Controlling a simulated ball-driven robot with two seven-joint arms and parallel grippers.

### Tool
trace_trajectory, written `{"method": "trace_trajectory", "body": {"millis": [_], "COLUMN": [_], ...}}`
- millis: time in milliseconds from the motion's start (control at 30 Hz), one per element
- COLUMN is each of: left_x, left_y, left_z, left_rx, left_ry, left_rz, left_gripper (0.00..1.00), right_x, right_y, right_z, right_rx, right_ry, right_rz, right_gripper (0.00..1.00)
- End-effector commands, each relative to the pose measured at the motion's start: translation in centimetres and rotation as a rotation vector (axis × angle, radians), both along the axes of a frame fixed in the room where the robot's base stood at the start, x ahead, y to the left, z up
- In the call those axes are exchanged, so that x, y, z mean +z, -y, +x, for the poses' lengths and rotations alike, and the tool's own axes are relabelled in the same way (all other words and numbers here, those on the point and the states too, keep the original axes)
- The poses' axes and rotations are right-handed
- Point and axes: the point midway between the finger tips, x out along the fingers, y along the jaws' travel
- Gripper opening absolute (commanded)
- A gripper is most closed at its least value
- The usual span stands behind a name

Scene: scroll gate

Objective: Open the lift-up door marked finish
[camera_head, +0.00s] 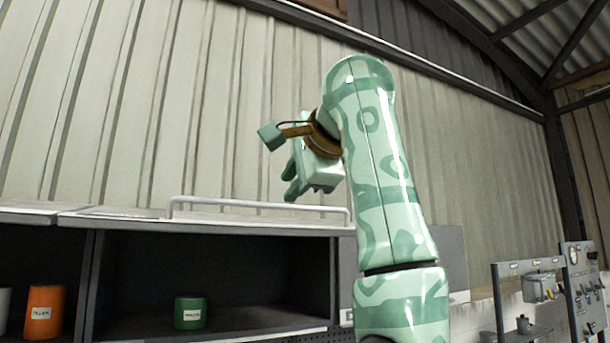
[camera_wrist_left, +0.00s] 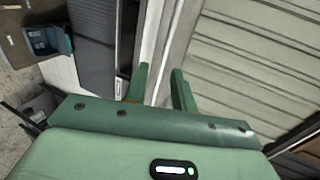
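The cabinet's lift-up door (camera_head: 130,216) shows in the head view as a flat grey panel, seen nearly edge-on at the top of the middle compartment. It appears raised, with the compartment below it open. A pale bar handle (camera_head: 260,202) runs along the panel. No finish mark can be read. My left gripper (camera_head: 291,182) is above the handle's right part, apparently apart from it. In the left wrist view its two fingers (camera_wrist_left: 159,88) are spread, with nothing clearly held between them. My right gripper is not in view.
A green can (camera_head: 189,312) stands in the open compartment (camera_head: 270,275). An orange can (camera_head: 44,311) and part of a white one stand in the left compartment. A corrugated wall rises behind. A tool panel (camera_head: 580,285) and shelf are at far right.

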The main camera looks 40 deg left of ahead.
Motion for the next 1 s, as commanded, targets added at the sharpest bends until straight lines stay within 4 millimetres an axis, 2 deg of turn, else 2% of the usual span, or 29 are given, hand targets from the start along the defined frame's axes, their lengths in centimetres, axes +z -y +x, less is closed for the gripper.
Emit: {"method": "trace_trajectory", "body": {"millis": [100,300,900,1000], "left_x": [0.8,1.6,1.7,2.3], "left_y": [2.2,4.0,4.2,3.8], "left_z": [-0.9,-1.6,-1.7,-2.2], "left_rx": [-0.001,0.000,0.000,0.006], "left_ry": [0.000,-0.001,-0.004,-0.062], "left_rz": [0.002,0.000,0.001,0.059], "left_gripper": [0.26,0.26,0.26,0.26], "right_x": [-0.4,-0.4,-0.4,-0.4], "right_y": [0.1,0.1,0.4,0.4], "right_z": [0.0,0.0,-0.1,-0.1], "right_rx": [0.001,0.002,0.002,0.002], "right_ry": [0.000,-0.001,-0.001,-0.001], "right_rz": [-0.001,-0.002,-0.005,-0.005], "right_gripper": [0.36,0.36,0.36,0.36]}}
